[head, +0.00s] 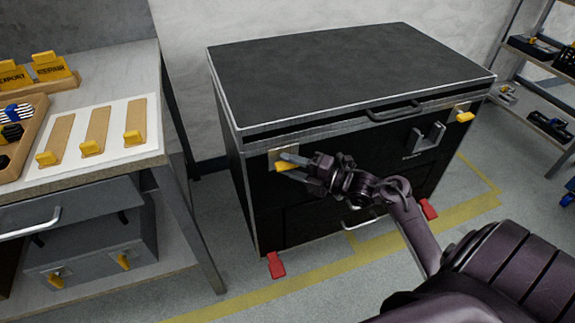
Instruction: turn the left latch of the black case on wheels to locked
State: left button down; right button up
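The black case on wheels (350,75) stands against the wall, its lid down. Its left latch (283,166) is a yellow handle on a pale plate at the front's upper left; the handle is partly hidden by my fingers. My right gripper (288,165) is at this latch, one finger above the handle and one below. I cannot tell whether the fingers press on it. The right latch (465,117), also yellow, sits at the front's upper right and lies about level. My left gripper is not in view.
A workbench (95,175) with wooden trays and yellow-ended pieces stands at left, with a grey case (90,262) below. Red wheel pedals (276,265) stick out at the black case's foot. Shelves (540,95) stand at right. Yellow tape marks the floor.

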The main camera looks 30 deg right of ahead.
jog(key=shift+w+a, duration=0.25)
jog(key=shift+w, duration=0.2)
jog(key=shift+c, duration=0.3)
grip_shut()
